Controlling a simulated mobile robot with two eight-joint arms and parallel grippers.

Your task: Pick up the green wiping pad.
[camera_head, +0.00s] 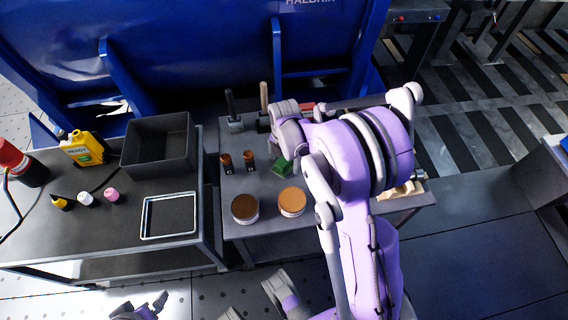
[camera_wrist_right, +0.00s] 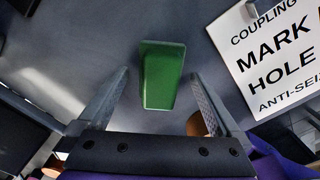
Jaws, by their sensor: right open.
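The green wiping pad (camera_head: 282,166) lies on the dark table in the head view, just below my right wrist and partly hidden by my right arm. In the right wrist view, the pad (camera_wrist_right: 162,78) lies ahead of my right gripper (camera_wrist_right: 158,88), roughly centred between its two fingers. That gripper is open and empty, with a finger on either side of the pad in the picture. Its fingertips are hard to make out in the head view. My left gripper (camera_head: 141,307) is at the bottom edge of the head view, away from the tables; its jaws are unclear.
Two round brown-topped tins (camera_head: 245,207) (camera_head: 291,200) and two small dark bottles (camera_head: 249,157) (camera_head: 226,161) stand near the pad. Upright handled tools (camera_head: 233,112) stand behind. A lettered white sheet (camera_wrist_right: 270,55) lies to the right in the wrist view. The left table holds a black bin (camera_head: 158,146).

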